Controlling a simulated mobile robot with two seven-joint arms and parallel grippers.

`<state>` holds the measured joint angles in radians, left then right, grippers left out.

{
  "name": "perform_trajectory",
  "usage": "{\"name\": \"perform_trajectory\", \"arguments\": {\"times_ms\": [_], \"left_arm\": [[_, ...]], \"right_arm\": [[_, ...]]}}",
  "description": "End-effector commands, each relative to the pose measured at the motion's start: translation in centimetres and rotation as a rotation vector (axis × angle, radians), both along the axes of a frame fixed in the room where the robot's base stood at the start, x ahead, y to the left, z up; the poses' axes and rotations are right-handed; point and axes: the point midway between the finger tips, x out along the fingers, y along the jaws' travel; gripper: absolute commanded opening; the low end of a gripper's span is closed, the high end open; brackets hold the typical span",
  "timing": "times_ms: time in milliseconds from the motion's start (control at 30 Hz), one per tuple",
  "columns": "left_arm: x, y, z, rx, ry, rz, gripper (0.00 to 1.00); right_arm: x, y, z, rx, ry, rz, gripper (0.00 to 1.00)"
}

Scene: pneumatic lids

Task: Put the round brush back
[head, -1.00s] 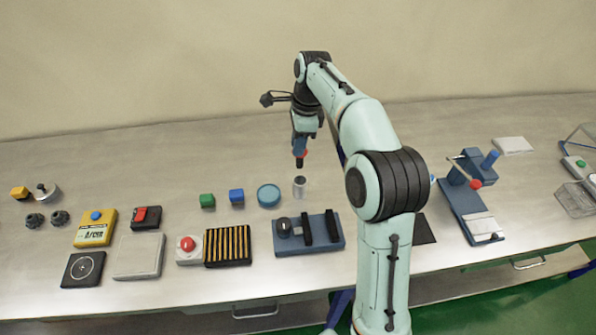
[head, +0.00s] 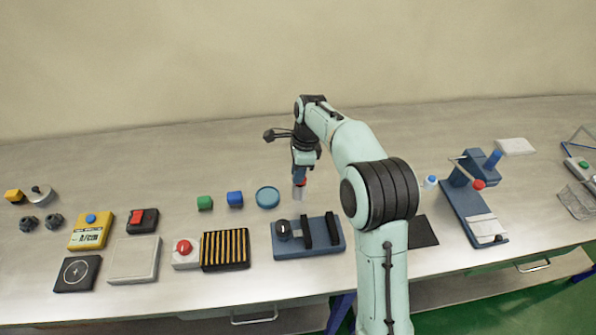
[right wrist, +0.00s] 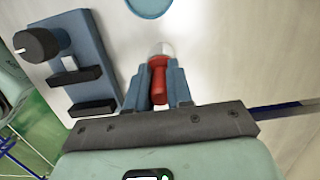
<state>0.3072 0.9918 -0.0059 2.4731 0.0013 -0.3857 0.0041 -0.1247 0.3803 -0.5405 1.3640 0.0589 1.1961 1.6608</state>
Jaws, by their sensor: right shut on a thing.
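The round brush has a red handle (right wrist: 158,80), which shows between the fingers of my right gripper (right wrist: 157,88) in the right wrist view. My right gripper is shut on that handle. In the head view the gripper (head: 301,172) points down over a small grey cylindrical holder (head: 299,193). The brush's dark lower end is hidden; it appears to be down inside the holder, whose pale rim also shows in the right wrist view (right wrist: 162,49). How deep it sits I cannot tell. My left gripper is out of view.
A blue fixture with a black knob (head: 283,229) stands just in front. Bare bench lies behind the holder.

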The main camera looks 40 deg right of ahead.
Motion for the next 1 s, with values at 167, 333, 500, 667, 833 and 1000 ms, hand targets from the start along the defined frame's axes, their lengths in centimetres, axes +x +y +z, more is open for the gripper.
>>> {"name": "perform_trajectory", "arguments": {"times_ms": [167, 333, 500, 667, 833, 1000], "left_arm": [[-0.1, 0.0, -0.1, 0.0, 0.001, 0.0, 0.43], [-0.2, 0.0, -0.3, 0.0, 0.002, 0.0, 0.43], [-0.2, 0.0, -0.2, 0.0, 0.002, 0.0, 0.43], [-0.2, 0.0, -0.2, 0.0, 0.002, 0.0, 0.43], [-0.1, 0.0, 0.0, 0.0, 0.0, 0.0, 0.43], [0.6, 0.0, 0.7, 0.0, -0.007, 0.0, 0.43]], "right_arm": [[0.0, 0.0, -0.5, 0.0, 0.001, 0.0, 0.0], [0.0, 0.0, -1.0, 0.0, 0.001, 0.0, 0.0], [0.0, 0.0, -1.0, 0.0, 0.001, 0.0, 0.46], [0.0, 0.0, -1.0, 0.0, 0.001, 0.0, 0.46], [0.0, 0.0, -0.3, 0.0, -0.002, 0.0, 0.46], [0.0, -0.3, 2.6, 0.0, -0.006, -0.001, 0.46]]}}
